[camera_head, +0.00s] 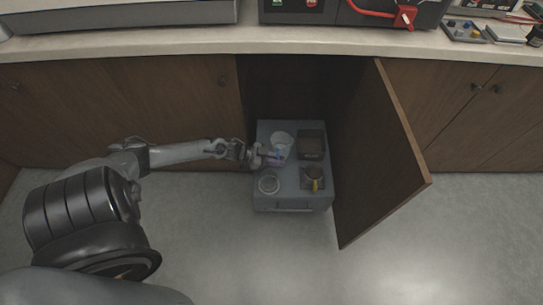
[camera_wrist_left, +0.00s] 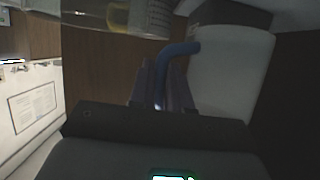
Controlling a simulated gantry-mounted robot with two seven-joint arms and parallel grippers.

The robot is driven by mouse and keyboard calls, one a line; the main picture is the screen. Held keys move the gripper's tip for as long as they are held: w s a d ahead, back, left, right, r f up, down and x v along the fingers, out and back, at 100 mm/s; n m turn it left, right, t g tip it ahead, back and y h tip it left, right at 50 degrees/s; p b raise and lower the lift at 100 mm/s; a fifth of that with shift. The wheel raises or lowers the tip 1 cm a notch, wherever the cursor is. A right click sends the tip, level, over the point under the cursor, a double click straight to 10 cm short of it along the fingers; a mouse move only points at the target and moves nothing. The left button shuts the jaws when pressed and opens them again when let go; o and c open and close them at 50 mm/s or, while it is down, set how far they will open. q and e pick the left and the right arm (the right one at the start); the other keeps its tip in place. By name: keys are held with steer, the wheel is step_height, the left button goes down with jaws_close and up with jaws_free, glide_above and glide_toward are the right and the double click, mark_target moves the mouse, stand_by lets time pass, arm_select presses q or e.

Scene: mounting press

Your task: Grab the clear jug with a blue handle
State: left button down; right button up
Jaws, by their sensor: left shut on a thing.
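The clear jug (camera_head: 281,142) stands on the grey pull-out shelf (camera_head: 291,201) of the open cabinet, at its back left. It looks whitish and translucent. Its blue handle (camera_wrist_left: 184,49) and pale body (camera_wrist_left: 230,70) show in the left wrist view. My left gripper (camera_head: 266,157) reaches in from the left at the jug's handle side. In the left wrist view the fingers of my left gripper (camera_wrist_left: 162,84) are closed around the lower part of the blue handle. The gripped part is hidden between the fingers. My right gripper is not in view.
A dark box (camera_head: 312,144) is right of the jug. A round clear container (camera_head: 268,185) and a brown container with a yellow part (camera_head: 313,181) stand nearer the front. The open cabinet door (camera_head: 380,160) blocks the right side. The floor in front is clear.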

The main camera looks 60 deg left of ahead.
arm_select(q)
steer(key=w+d+r+p, duration=0.2)
steer(key=d+r+p, duration=0.1)
steer(key=d, duration=0.2)
steer(key=shift+w+d+r+p, duration=0.4)
